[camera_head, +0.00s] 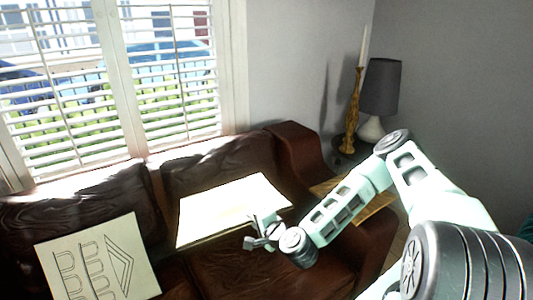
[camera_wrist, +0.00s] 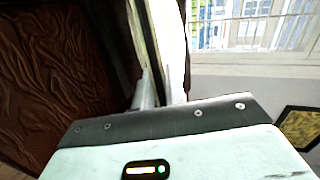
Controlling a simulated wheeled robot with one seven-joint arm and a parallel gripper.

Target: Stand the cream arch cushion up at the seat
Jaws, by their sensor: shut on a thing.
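A pale cream square cushion (camera_head: 225,208) is above the right seat of the brown leather sofa, tilted in front of the backrest. Its face is washed out by light, so no pattern shows. My gripper (camera_head: 266,224) is shut on its lower right edge. In the wrist view the cushion (camera_wrist: 168,35) shows edge-on, running away from the fingers of my gripper (camera_wrist: 162,90). I cannot tell whether its lower edge touches the seat. A second cream cushion (camera_head: 100,258), with dark arch line drawings, leans on the sofa's left part.
The sofa's right arm (camera_head: 296,145) stands beside the held cushion, with a wooden board (camera_head: 375,207) next to it. Behind are a grey lamp (camera_head: 381,88) and a gold candlestick (camera_head: 353,112) on a small dark table. A shuttered window (camera_head: 170,75) is behind the sofa. The seat front (camera_head: 235,278) is bare.

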